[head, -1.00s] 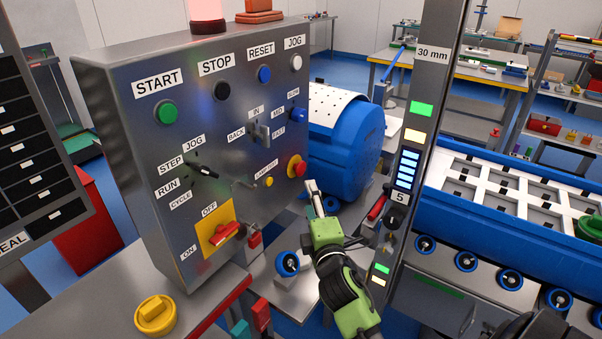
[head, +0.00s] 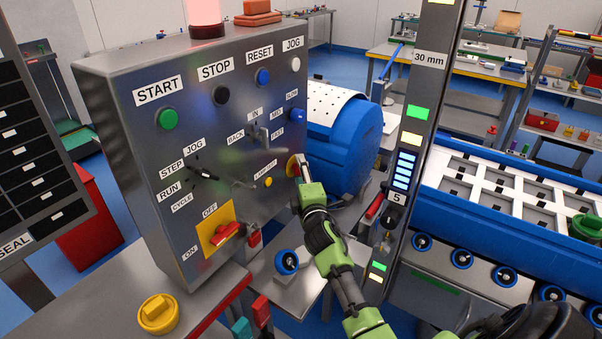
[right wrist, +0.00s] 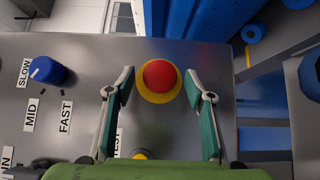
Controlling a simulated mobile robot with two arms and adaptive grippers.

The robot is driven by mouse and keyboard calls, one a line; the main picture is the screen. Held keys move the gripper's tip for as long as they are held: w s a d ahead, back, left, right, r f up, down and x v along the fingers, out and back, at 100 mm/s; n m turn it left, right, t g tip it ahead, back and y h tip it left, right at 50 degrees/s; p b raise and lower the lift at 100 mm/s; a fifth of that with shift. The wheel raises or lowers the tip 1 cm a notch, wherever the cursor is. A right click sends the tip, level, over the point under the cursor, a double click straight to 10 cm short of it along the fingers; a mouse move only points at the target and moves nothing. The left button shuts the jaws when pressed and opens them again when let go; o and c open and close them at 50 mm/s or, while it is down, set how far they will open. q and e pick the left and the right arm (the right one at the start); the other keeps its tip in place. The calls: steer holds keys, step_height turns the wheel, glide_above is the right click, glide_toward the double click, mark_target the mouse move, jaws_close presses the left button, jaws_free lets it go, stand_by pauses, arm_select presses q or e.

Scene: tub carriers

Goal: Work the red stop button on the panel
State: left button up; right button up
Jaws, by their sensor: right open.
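The red stop button is a round red mushroom head (right wrist: 158,75) on a yellow collar, on the grey metal panel (head: 130,190). In the head view the collar (head: 292,166) shows at the panel's right side, and my gripper covers most of the red head. My right gripper (head: 302,170) is in front of the button. In the right wrist view its two fingers (right wrist: 159,82) stand open, one on each side of the button, with a gap to it on both sides. I cannot tell whether anything touches it. My left gripper is not in view.
Close by are a yellow push button (head: 268,182), a selector lever (head: 265,133) and a blue knob (head: 298,115). The black STOP button (head: 221,95) sits higher up. A blue drum (head: 345,150) stands just right of the panel, and a grey post (head: 418,110) further right.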

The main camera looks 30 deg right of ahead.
jaws_close()
steer(key=shift+s+d+f, duration=0.15)
steer(key=shift+s+d, duration=0.25)
steer(key=shift+s, duration=0.4)
jaws_free()
steer(key=shift+s, duration=0.1)
